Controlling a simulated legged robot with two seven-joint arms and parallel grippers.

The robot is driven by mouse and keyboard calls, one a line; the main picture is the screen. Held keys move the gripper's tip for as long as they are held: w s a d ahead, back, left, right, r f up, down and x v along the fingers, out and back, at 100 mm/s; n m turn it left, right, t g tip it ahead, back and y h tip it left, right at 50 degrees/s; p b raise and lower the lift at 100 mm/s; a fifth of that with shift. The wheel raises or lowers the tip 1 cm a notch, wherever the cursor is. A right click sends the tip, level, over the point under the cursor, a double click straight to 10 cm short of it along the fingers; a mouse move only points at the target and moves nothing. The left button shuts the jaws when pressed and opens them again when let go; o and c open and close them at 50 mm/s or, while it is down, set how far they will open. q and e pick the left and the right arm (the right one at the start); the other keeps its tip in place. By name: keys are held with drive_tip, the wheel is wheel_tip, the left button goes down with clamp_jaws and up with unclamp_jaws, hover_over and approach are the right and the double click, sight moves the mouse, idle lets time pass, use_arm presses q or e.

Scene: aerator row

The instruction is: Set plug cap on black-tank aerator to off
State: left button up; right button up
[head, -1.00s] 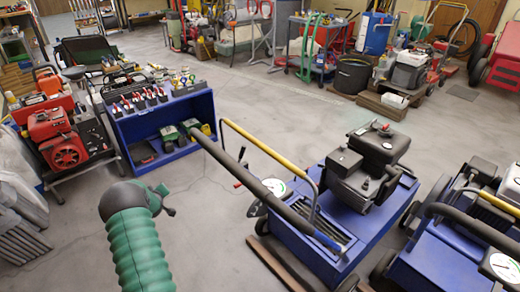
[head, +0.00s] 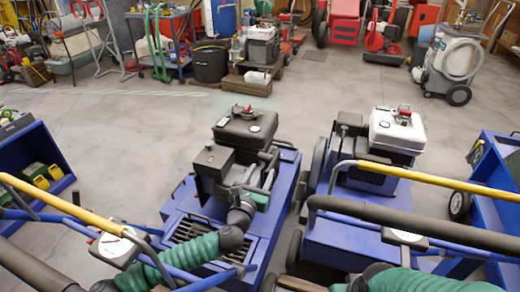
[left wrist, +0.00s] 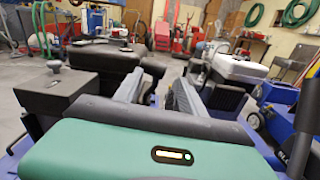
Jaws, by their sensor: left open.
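The black-tank aerator is the blue machine (head: 190,232) left of centre in the head view, with a black tank (head: 237,131) and a red cap (head: 243,109) on top. My left gripper (head: 258,184) is open at the front side of its engine. In the left wrist view its two fingers (left wrist: 155,88) stand apart with nothing held between them. The black box with a knob (left wrist: 60,90) and the black tank (left wrist: 108,63) lie left of and beyond the fingers. I cannot make out the plug cap or its setting. My right forearm shows at the bottom right; its gripper is out of view.
A second blue aerator (head: 345,233) with a white tank (head: 397,131) stands close on the right. Yellow and black handlebars (head: 437,180) cross the foreground. A blue shelf unit (head: 40,150) is at the left.

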sight(266, 165)
use_arm(q)
drive_tip(key=b+x, duration=0.3)
drive_tip(key=x, duration=0.8)
drive_tip(key=shift+w, duration=0.35)
clamp_jaws()
drive_tip(key=shift+d, duration=0.1)
idle(0.6)
